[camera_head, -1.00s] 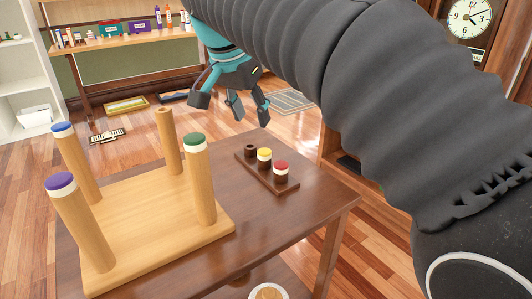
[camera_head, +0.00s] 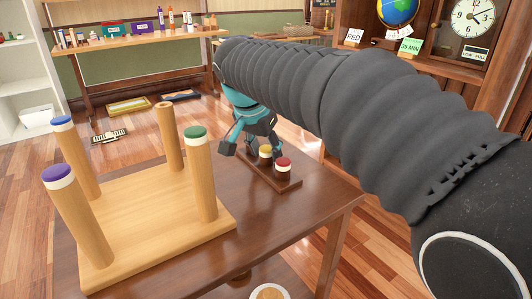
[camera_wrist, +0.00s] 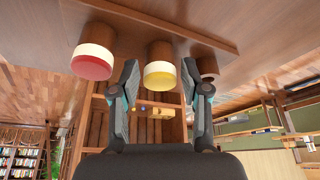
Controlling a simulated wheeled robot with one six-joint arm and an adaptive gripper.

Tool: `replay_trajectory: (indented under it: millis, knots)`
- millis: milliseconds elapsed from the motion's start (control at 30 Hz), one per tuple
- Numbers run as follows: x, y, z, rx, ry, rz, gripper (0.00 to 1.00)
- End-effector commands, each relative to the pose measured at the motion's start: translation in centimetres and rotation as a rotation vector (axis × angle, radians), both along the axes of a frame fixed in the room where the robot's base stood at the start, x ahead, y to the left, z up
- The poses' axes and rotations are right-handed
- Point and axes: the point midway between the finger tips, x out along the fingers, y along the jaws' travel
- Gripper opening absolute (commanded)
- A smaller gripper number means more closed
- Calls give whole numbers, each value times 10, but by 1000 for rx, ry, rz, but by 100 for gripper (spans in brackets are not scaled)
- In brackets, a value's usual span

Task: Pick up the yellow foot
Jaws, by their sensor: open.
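The yellow foot (camera_head: 265,149), a short cap with a white band and yellow top, sits on a peg of a small dark wooden rack on the table. In the wrist view the yellow foot (camera_wrist: 160,76) shows between the spread fingers. My gripper (camera_head: 250,140) is open and empty, just above and beside the rack; the wrist view also shows my gripper (camera_wrist: 160,68). I cannot tell whether a finger touches the foot. The red foot (camera_head: 283,162) stands on the neighbouring peg. The rack's third peg (camera_wrist: 208,69) is bare and hidden in the head view.
An upturned wooden stool (camera_head: 140,215) covers the table's left part. Its legs carry blue, purple and green feet; the back leg (camera_head: 168,135) is bare. The table (camera_head: 270,215) is clear in front of the rack. A clock and globe cabinet stands at the back right.

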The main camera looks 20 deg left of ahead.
Motion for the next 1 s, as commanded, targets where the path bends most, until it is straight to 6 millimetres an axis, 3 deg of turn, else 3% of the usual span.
replay_trajectory:
  millis: [300,400,433,833,1000]
  knots:
    - [2,0,-5,1,0,0,46]
    - [2,0,-5,1,0,0,22]
    - [2,0,-5,1,0,0,20]
    - [2,0,-4,1,0,0,20]
    - [2,0,6,1,0,0,20]
